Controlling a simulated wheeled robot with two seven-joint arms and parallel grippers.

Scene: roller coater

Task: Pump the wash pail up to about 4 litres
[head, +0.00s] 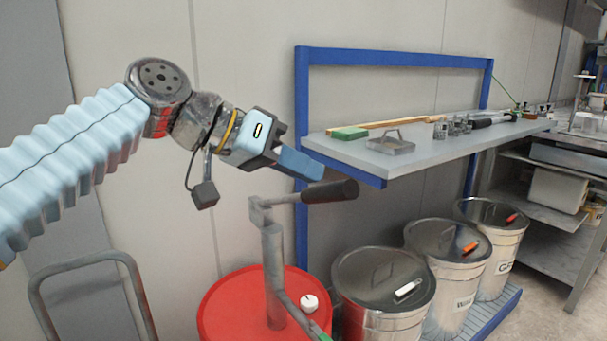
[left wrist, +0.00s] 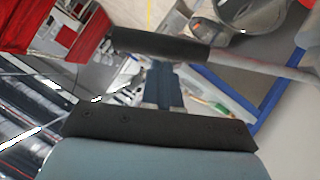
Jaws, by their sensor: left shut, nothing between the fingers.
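A grey hand pump (head: 272,260) stands on a red drum (head: 225,300), its crank arm ending in a black handle (head: 330,191) that points right. My left gripper (head: 318,170) is shut and empty, its blue fingers just above the handle. In the left wrist view the handle (left wrist: 160,45) lies across just beyond the fingertips (left wrist: 163,68); I cannot tell whether they touch. The pump's spout arm (head: 295,305) runs down to a green tip at the bottom edge. No open pail shows under it, and no liquid level is visible. My right gripper is not in view.
Lidded metal pails (head: 385,285) stand right of the drum on a blue slatted platform. A grey shelf on a blue frame (head: 304,120) holds a green block (head: 350,132) and tools. A white cap (head: 309,302) sits on the drum. A trolley handle (head: 85,265) stands left.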

